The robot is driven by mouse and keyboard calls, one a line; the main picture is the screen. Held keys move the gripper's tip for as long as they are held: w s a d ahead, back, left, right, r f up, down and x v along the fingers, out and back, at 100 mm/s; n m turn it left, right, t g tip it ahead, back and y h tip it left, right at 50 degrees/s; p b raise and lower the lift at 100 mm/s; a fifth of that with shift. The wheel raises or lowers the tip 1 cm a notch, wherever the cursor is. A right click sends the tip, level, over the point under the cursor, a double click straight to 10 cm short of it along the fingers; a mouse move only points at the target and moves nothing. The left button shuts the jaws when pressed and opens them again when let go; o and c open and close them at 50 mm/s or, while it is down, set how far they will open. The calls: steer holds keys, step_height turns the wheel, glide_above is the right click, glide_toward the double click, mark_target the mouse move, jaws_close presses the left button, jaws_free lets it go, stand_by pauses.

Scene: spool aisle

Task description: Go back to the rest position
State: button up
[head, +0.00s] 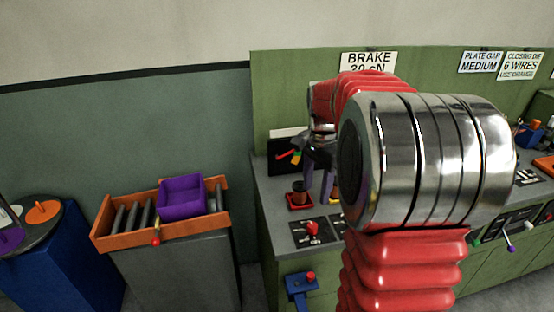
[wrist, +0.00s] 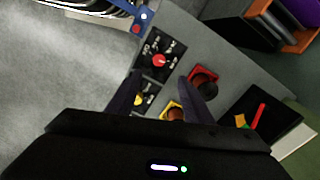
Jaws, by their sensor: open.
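My gripper (head: 320,184) hangs over the left end of the grey bench (head: 268,205), fingers pointing down. A dark cup-like piece (head: 298,186) sits in a red square holder (head: 300,203) just left of the fingers. It also shows in the wrist view (wrist: 205,84). A yellow holder (wrist: 166,107) with a brown piece lies close by, partly hidden by my gripper. My red and silver arm covers much of the bench in the head view.
A black panel with a red knob (head: 312,230) lies at the bench's front edge, above a blue box with a red button (head: 300,284). A dark board with a red stick (head: 283,158) stands behind. An orange rack (head: 110,236) and purple bin (head: 182,203) are left, across a gap.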

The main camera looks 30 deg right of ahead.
steer(key=s+a+r+n+t, duration=0.2)
steer(key=s+a+n, duration=0.6)
steer(key=a, duration=0.3)
steer(key=s+a+r+n+t, duration=0.2)
steer(key=s+a+n, duration=0.6)
steer(key=a, duration=0.4)
steer(key=shift+s+r+n+t, duration=0.15)
steer(key=shift+s+n+t, duration=0.15)
steer(key=shift+s+t, duration=0.4)
steer(key=shift+w, duration=0.15)
stand_by(1.2)
steer(key=c, duration=0.4)
